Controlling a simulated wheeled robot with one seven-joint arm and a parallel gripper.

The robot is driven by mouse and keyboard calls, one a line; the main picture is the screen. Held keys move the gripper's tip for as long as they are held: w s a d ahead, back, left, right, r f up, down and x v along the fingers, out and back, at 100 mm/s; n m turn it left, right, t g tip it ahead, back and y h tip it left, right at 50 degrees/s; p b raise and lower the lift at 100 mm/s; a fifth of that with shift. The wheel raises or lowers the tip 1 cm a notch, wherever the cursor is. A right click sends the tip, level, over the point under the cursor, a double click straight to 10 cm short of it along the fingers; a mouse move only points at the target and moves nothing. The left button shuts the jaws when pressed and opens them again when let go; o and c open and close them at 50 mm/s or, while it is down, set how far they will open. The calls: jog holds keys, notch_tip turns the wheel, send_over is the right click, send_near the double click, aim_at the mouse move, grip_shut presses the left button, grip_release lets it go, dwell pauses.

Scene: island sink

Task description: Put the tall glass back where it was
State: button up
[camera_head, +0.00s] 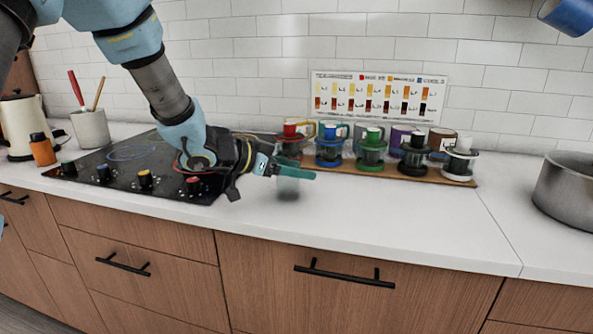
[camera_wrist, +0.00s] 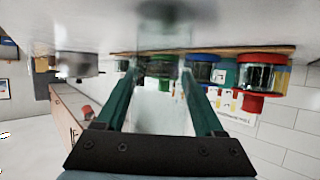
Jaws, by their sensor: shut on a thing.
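The tall glass (camera_head: 288,187) is clear and faintly grey, so its outline is hard to make out. It is upright over the white counter, between the cooktop and the row of jars. My gripper (camera_head: 292,171) reaches in from the left with its green fingers level and is shut on the glass. In the wrist view, which is upside down, the two green fingers (camera_wrist: 160,75) stand on either side of the see-through glass (camera_wrist: 165,38). I cannot tell whether the glass bottom touches the counter (camera_head: 365,217).
A wooden board (camera_head: 400,172) with several coloured-lid jars stands close behind and right of my gripper. A black cooktop (camera_head: 130,165) with knobs lies to the left. A metal pot (camera_head: 565,190) is at the far right. The counter's front middle is clear.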

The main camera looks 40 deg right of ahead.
jog(key=shift+f, duration=0.15)
jog(key=o, duration=1.6)
jog(key=shift+c, duration=0.2)
jog(key=shift+a+r, duration=0.15)
jog(key=shift+r, duration=0.05)
jog(key=v, duration=1.1)
jog(key=shift+a, duration=0.3)
jog(key=shift+w+r, duration=0.1)
jog(key=shift+r, duration=0.05)
